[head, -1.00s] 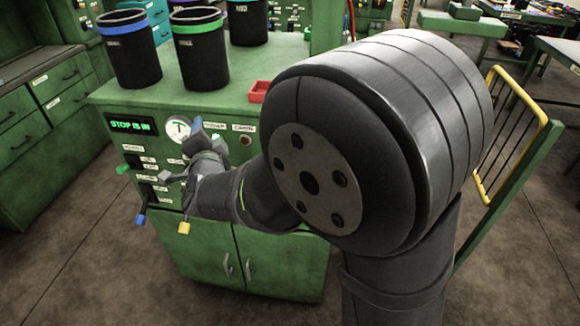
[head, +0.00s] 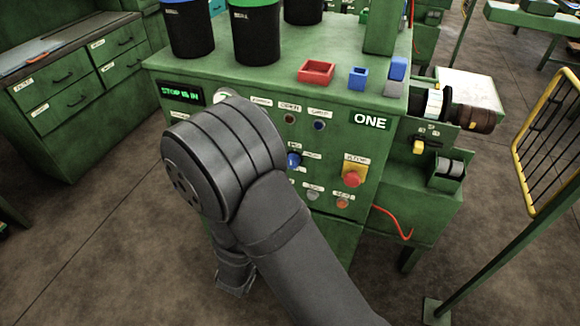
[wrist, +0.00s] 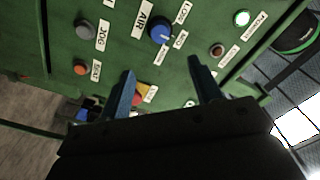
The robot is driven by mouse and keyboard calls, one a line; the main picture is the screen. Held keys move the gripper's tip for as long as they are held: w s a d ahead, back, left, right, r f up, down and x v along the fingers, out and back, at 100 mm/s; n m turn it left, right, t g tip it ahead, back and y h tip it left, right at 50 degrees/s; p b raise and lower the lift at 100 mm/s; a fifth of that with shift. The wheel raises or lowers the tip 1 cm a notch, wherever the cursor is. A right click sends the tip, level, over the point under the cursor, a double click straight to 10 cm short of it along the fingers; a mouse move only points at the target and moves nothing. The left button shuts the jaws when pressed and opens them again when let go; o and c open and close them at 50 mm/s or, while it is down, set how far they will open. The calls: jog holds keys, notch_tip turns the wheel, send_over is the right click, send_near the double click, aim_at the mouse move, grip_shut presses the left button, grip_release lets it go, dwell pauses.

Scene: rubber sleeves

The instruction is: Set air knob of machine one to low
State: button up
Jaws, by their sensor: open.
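The air knob (wrist: 161,32) is blue and round, on the green panel beside the AIR label at the top middle of the wrist view. Small labels surround it; LOW (wrist: 183,12) is up and to the right. A pale mark on the knob points down and right, but its exact setting is too small to tell. A blue knob also shows in the head view (head: 294,160), partly behind my arm. My gripper (wrist: 162,66) is open and empty, its two blue fingers spread below the knob and apart from it.
Machine ONE's panel (head: 370,121) carries a red stop button (head: 354,179) on yellow, right of the knob. A red tray (head: 316,72) stands on top.

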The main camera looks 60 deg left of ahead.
jog(key=x, duration=1.4)
jog(key=c, duration=1)
jog(key=shift+n, duration=4.9)
jog(key=shift+f, duration=0.1)
